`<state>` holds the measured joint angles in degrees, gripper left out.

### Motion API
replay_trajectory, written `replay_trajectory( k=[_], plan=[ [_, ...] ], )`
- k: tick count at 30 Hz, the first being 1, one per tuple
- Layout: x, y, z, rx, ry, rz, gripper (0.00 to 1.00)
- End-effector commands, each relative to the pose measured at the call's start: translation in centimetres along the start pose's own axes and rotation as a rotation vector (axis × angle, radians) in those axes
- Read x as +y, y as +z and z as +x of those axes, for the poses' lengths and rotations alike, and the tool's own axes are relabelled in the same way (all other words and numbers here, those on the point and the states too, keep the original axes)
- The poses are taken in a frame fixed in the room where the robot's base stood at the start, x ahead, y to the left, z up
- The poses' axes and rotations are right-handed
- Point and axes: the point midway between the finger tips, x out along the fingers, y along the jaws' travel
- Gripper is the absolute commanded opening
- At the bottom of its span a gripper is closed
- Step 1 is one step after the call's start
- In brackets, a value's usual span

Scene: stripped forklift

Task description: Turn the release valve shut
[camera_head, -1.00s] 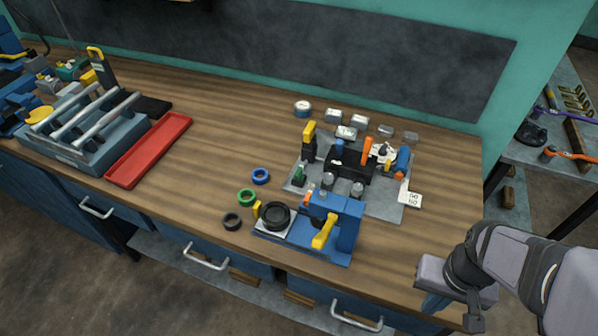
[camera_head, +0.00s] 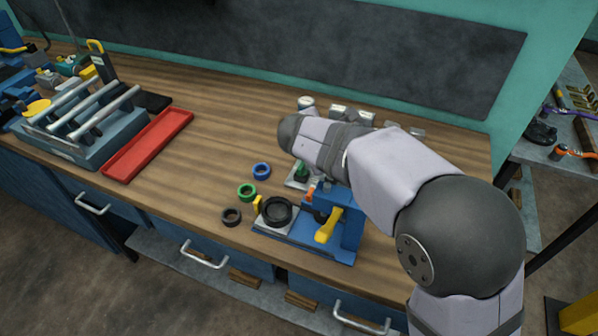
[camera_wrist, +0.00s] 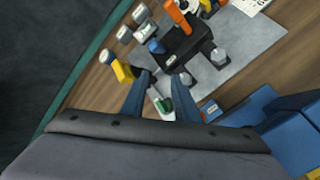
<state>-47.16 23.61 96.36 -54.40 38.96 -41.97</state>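In the wrist view, the two blue fingers of my gripper (camera_wrist: 161,82) are apart with nothing held between them. A small green fitting (camera_wrist: 163,104) with a pale stem shows between the fingers; whether they touch it is unclear. The fitting also shows in the head view (camera_head: 301,172), beside my arm. A black block (camera_wrist: 190,52) with an orange lever (camera_wrist: 177,16) and a blue knob (camera_wrist: 156,46) sits on a grey plate (camera_wrist: 250,38). I cannot tell which part is the release valve. My arm hides my gripper in the head view.
A blue fixture with a yellow lever (camera_head: 328,226) and a black ring (camera_head: 277,211) stand at the bench front. Blue (camera_head: 261,170), green (camera_head: 247,191) and black (camera_head: 231,216) rings lie left of it. A red tray (camera_head: 148,146) lies farther left. Bench between is clear.

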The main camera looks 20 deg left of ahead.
Motion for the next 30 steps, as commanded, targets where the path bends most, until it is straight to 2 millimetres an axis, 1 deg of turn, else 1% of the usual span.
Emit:
replay_trajectory(
  k=[1, 6, 10, 11, 12, 15, 21, 25, 30],
  plan=[
    [0.5, -2.0, 0.0, 0.003, 0.019, -0.082, 0.28],
    [2.6, -7.1, -1.0, -0.007, 0.09, -0.324, 0.28],
    [3.9, -10.8, -1.9, -0.021, 0.146, -0.49, 0.28],
    [3.6, -11.2, -1.8, -0.032, 0.146, -0.519, 0.28],
    [2.5, -10.9, -1.3, -0.059, 0.132, -0.544, 0.28],
    [0.7, -10.9, -0.6, -0.117, 0.12, -0.616, 0.28],
    [-2.2, -11.2, 0.3, -0.237, 0.124, -0.767, 0.28],
    [-3.6, -11.4, 0.6, -0.31, 0.143, -0.859, 0.28],
    [-4.2, -11.7, 0.5, -0.362, 0.168, -0.923, 0.28]
  ],
)
